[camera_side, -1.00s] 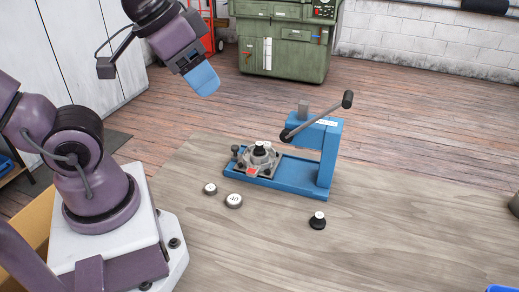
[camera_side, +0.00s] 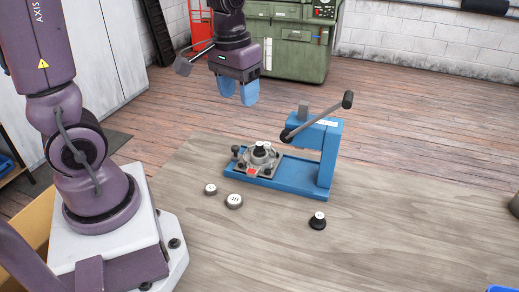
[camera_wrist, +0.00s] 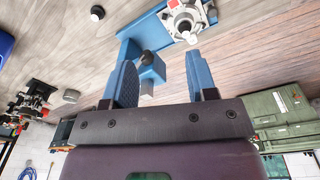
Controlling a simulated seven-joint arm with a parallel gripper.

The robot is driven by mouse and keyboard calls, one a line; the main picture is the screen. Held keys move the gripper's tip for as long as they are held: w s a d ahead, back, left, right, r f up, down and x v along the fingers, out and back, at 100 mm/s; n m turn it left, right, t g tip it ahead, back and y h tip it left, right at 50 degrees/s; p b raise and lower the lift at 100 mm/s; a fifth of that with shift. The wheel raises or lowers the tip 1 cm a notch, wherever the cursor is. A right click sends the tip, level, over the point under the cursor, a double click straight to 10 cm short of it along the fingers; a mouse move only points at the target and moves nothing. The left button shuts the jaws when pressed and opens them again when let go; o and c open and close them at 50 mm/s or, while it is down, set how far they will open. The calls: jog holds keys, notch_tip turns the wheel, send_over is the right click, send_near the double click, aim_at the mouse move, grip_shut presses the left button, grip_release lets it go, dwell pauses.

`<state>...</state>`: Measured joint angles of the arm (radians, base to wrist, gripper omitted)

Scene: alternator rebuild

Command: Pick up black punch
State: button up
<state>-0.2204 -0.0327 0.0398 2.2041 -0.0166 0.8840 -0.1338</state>
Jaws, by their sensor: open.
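My gripper (camera_side: 238,99), with blue fingers pointing down, is open and empty, high above and behind the housing. Its two fingers also show apart in the wrist view (camera_wrist: 161,58).
Two small round metal parts (camera_side: 210,189) (camera_side: 234,201) lie on the table left of the press. The press lever with a black knob (camera_side: 347,99) sticks up to the right. The table front is clear. A green machine (camera_side: 290,40) stands behind.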

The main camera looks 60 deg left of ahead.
jog(key=w+a+f+n+g, duration=0.2)
jog(key=w+a+f+n, duration=0.3)
jog(key=w+a+f, duration=0.25)
jog(key=n+t, duration=0.1)
jog(key=n, duration=0.1)
send_over(259, 144)
jog(key=f, duration=0.8)
jog(key=shift+w+a, duration=0.15)
jog(key=shift+w, duration=0.1)
jog(key=shift+s+f, duration=0.2)
jog(key=shift+f, duration=2.5)
jog(key=c, duration=0.9)
jog(key=shift+r, duration=0.1)
